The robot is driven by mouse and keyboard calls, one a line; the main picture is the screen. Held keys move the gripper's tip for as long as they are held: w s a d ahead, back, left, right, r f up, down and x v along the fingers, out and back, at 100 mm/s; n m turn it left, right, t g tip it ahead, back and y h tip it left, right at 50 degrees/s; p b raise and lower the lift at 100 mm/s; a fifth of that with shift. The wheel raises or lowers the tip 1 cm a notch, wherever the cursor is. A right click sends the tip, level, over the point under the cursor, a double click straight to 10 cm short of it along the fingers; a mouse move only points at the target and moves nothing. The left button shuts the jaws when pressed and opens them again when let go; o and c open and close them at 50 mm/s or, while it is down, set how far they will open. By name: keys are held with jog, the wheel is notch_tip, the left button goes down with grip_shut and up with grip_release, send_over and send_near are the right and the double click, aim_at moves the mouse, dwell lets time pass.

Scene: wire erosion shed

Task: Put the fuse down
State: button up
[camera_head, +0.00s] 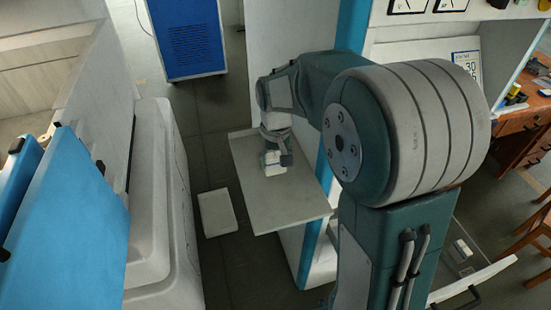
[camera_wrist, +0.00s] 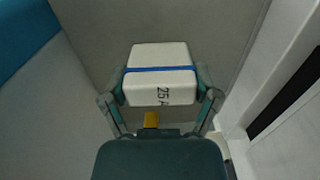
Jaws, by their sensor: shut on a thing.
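The fuse is a white block with a blue band and the marking "25 A". In the wrist view the fuse (camera_wrist: 160,60) sits between the two fingers of my gripper (camera_wrist: 161,90), one finger on each side. In the head view the fuse (camera_head: 272,164) is small, at the end of my arm, with my gripper (camera_head: 278,153) around it. Both are over a pale flat board (camera_head: 295,205) that juts out from a white and blue cabinet. I cannot tell whether the fuse touches the board.
The bare near part of the board is clear. A white flat panel (camera_head: 217,212) lies on the dark floor to the left. A large white rounded housing (camera_head: 155,200) stands further left. A blue cabinet (camera_head: 193,38) is behind. A wooden desk (camera_head: 522,122) is at the right.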

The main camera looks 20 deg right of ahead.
jog(key=o, duration=1)
jog(key=shift+r, duration=0.1)
